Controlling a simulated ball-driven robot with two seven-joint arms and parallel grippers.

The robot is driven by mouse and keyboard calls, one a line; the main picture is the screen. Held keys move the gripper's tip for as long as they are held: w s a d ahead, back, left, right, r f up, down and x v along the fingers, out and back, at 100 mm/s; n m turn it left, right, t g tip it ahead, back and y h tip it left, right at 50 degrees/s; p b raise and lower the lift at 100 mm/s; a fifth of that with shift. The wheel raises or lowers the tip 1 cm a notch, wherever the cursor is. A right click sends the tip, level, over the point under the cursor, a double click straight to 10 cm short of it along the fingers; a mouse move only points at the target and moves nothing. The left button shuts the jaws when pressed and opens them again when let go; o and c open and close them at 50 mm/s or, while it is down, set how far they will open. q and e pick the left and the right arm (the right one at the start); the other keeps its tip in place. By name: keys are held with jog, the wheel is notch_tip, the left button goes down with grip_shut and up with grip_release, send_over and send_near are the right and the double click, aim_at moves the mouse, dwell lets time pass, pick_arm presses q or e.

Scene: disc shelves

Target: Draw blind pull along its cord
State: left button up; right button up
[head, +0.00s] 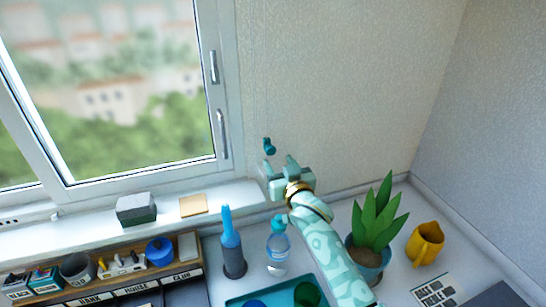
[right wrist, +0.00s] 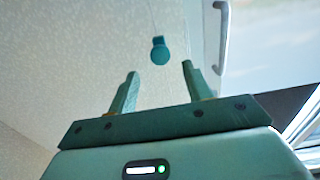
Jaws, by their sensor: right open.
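The blind pull (head: 269,147) is a small teal knob that hangs in front of the wall, just right of the window. It also shows in the right wrist view (right wrist: 160,52), where a thin pale cord runs up from it. My right gripper (head: 278,163) is open and empty. In the head view its fingertips are just below the pull. In the right wrist view the pull appears beyond the two fingertips (right wrist: 160,73), between their lines and apart from both. The cord is barely visible in the head view. My left gripper is not in view.
The window frame with its handles (head: 222,134) is left of the pull. Below, a blue bottle brush (head: 231,245), a clear bottle (head: 278,250), a potted plant (head: 376,220) and a yellow jug (head: 425,243) stand on the counter. A grey box (head: 136,209) sits on the sill.

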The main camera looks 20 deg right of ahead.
aim_at(272, 151)
jog(key=w+b, duration=0.1)
jog(key=w, duration=0.4)
jog(key=shift+w+a, duration=0.1)
jog(key=shift+c, duration=0.3)
